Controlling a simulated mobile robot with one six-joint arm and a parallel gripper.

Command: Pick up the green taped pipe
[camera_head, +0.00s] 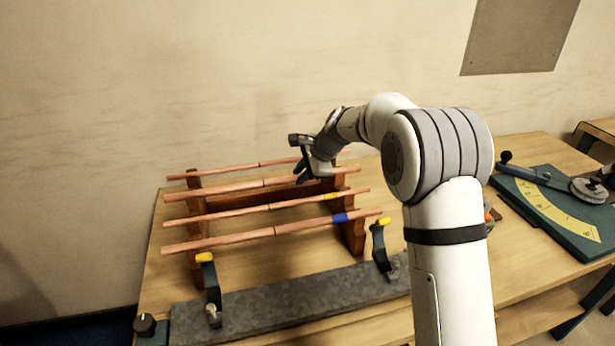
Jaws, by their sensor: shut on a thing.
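Several copper pipes lie side by side across a wooden rack. The front pipe (230,239) has a blue tape band and the one behind it (250,209) has a yellow band. My gripper (302,178) is at the two rear pipes, right of their middle, and is shut on a pipe. It seems to be the second pipe from the back (225,188), but the fingers are small and partly hidden. The rearmost pipe (215,171) passes behind the gripper. No green tape shows on either rear pipe; my gripper and wrist cover part of them.
The rack's red-brown supports (351,230) stand on a wooden table (255,265). In front lies a grey slab (290,297) with two yellow-tipped clamps (210,285) (380,245). A green bending tool with a yellow scale (560,212) lies at right. The wall is close behind.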

